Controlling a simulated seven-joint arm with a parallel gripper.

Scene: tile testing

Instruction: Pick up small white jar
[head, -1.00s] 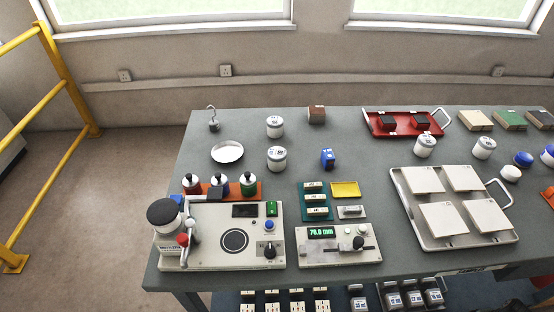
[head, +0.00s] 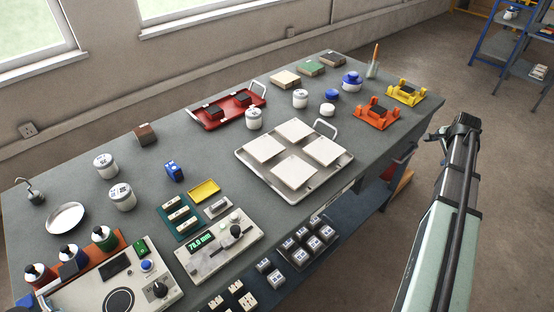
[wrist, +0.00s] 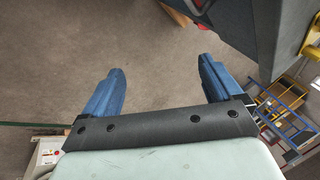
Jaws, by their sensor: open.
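A small squat white jar (head: 327,110) stands on the grey workbench (head: 225,160), just behind the tile tray, in the head view. Taller white jars with printed labels also stand on the bench: one (head: 300,98) close to the small jar, one (head: 254,118) by the red tray, and two (head: 105,165) (head: 122,197) at the left. My gripper (head: 458,132) is off the bench's right side, over the floor and well apart from the jars. The wrist view shows its two blue fingers (wrist: 160,78) spread wide with nothing between them. No jar shows in the wrist view.
A metal tray with white tiles (head: 245,158) lies in front of the small jar. Open floor lies right of the bench.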

